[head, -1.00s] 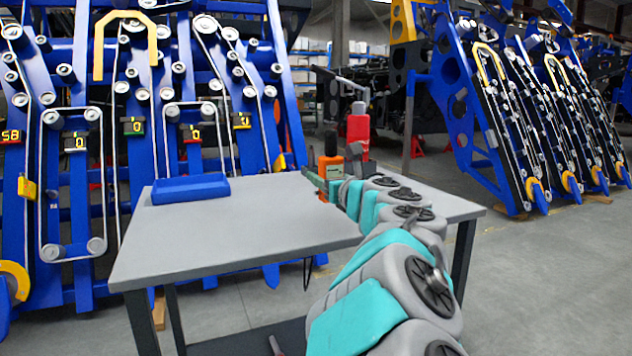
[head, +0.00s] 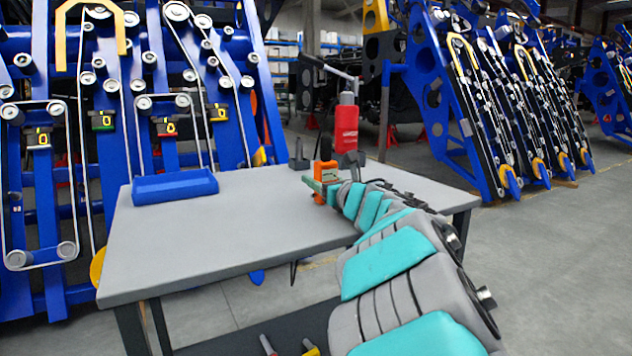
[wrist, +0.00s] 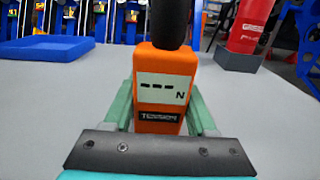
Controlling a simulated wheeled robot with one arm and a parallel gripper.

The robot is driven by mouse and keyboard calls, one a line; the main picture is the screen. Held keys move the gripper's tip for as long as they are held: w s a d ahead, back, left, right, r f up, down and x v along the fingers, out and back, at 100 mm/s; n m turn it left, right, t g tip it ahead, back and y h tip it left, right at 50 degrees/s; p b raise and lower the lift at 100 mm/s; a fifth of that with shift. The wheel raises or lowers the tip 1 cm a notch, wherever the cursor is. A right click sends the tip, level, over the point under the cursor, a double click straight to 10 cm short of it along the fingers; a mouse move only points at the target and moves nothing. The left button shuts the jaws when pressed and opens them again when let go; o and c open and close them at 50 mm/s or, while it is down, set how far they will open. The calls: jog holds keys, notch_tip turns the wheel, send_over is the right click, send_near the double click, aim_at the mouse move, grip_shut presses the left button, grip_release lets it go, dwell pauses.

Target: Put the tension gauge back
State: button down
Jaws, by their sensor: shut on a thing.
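The tension gauge is an orange box with a pale display showing dashes and "N", and a black upper part. In the wrist view the gauge (wrist: 165,85) stands upright between the green fingers of my gripper (wrist: 165,112), which is shut on it. In the head view the gauge (head: 325,170) and my gripper (head: 326,186) are over the right part of the grey table (head: 230,225). I cannot tell whether the gauge touches the tabletop. A small dark stand (head: 299,158) is on the table just behind and left of the gauge.
A red canister tool (head: 345,130) stands at the table's back right; its dark base (wrist: 238,60) shows in the wrist view. A blue tray (head: 175,187) is at the back left. The middle and front tabletop are clear. Blue frames with belts rise behind.

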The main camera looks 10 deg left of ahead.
jog(key=shift+f, duration=0.15)
jog(key=shift+c, duration=1)
grip_release()
jog(key=shift+s+d, duration=0.1)
jog(key=v, duration=1.1)
jog(key=shift+s+d+b, duration=0.25)
jog(key=shift+s+b, duration=0.05)
